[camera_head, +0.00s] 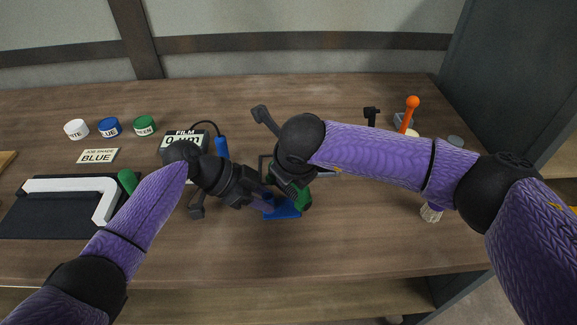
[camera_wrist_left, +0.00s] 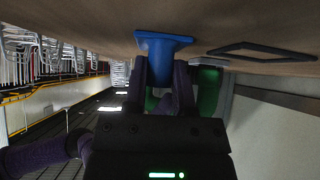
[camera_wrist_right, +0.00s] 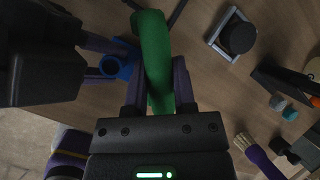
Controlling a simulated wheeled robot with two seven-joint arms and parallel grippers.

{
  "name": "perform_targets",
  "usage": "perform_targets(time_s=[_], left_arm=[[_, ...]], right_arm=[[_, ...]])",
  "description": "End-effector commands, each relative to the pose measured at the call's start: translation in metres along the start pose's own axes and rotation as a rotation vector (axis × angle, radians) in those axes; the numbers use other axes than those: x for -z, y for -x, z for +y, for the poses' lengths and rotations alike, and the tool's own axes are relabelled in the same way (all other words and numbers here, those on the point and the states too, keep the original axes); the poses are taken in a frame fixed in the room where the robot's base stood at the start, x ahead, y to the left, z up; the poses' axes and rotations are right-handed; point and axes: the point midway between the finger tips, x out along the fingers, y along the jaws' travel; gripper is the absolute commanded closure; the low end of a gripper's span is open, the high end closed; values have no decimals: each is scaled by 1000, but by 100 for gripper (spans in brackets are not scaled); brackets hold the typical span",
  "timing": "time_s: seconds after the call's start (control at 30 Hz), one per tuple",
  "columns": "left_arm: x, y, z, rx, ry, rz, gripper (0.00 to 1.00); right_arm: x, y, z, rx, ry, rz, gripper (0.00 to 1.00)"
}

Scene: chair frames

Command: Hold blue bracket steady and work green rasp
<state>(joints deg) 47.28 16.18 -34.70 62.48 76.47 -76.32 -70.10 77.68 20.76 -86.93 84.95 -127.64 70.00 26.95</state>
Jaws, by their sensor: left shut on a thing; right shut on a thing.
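The blue bracket (camera_head: 283,209) stands on the wooden table near the middle front. My left gripper (camera_head: 266,203) is shut on it from the left; the left wrist view shows the bracket (camera_wrist_left: 160,45) between the fingers (camera_wrist_left: 165,85). The green rasp (camera_head: 304,198) is partly hidden under my right gripper (camera_head: 290,185). In the right wrist view the green handle (camera_wrist_right: 154,55) lies between the shut fingers (camera_wrist_right: 158,92), next to the blue bracket (camera_wrist_right: 118,63). Whether rasp and bracket touch cannot be told.
A film gauge box (camera_head: 184,140) with a blue probe stands behind my left arm. White, blue and green lidded pots (camera_head: 109,127) and a "BLUE" card (camera_head: 97,156) are at left. A white angled piece (camera_head: 75,186) lies on a dark mat. A brush (camera_head: 431,213) lies right.

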Motion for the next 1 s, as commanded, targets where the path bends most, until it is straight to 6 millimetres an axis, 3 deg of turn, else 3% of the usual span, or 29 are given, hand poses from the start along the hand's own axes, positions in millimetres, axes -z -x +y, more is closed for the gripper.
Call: perform_targets(time_s=[1.0], left_arm=[[0,0,0,0,0,0,100]], right_arm=[[6,-13,3,0,1,0,100]])
